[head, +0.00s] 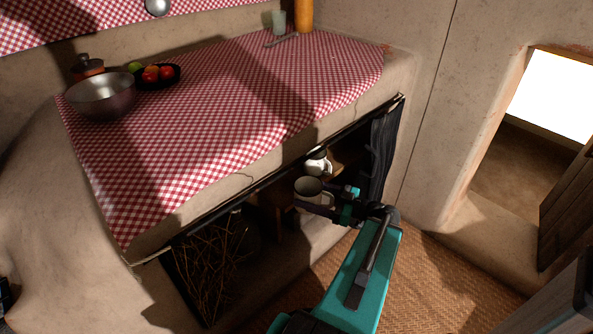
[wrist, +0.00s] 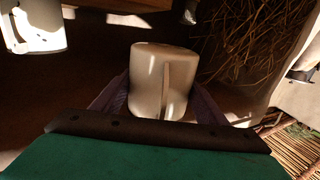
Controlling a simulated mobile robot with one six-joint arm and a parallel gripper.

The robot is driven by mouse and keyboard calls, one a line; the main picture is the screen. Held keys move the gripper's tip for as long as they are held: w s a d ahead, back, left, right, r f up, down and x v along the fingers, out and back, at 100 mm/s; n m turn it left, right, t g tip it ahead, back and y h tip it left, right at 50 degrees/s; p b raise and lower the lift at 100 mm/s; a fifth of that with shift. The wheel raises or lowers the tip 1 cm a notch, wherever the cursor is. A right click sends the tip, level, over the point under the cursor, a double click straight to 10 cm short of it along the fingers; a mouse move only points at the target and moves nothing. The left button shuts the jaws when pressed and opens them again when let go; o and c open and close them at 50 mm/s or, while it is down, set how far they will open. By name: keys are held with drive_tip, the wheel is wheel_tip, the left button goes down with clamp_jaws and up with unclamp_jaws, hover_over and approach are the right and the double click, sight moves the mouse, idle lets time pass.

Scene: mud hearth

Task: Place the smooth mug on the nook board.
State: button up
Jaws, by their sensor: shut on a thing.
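My gripper (head: 325,202) is shut on a plain, pale mug (head: 307,188) with smooth sides, just at the opening under the hearth counter. The mug looks upright in the head view. In the wrist view the mug (wrist: 148,75) sits between the two fingers, with its handle facing the camera. The nook board (head: 346,158) is a brown wooden shelf inside the opening, partly hidden by my gripper and the mugs. In the head view the held mug is in front of the board; I cannot tell whether it touches it.
A second white mug (head: 318,163) stands deeper in the nook, also in the wrist view (wrist: 38,25). Dry twigs (head: 208,258) fill the left of the opening. A dark curtain (head: 383,145) hangs at its right. The checked cloth (head: 215,110) above holds a metal bowl (head: 102,97) and fruit.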

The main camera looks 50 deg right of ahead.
drive_tip(key=w+d+b, duration=0.1)
drive_tip(key=w, duration=0.3)
drive_tip(key=w+d+f+b, duration=0.1)
drive_tip(key=w+d, duration=0.1)
drive_tip(key=w, duration=0.2)
drive_tip(key=w+d+b, duration=0.1)
drive_tip(key=w+d, duration=0.1)
drive_tip(key=w, duration=0.2)
drive_tip(key=shift+w+f+b, duration=0.15)
drive_tip(key=shift+w+b, duration=0.15)
drive_tip(key=shift+w+d+f, duration=0.15)
drive_tip(key=shift+w+d, duration=0.1)
drive_tip(key=shift+w, duration=0.35)
drive_tip(key=shift+f+b, duration=1.25)
drive_tip(key=shift+f, duration=0.4)
drive_tip(key=shift+f, duration=0.1)
drive_tip(key=o, duration=1.1)
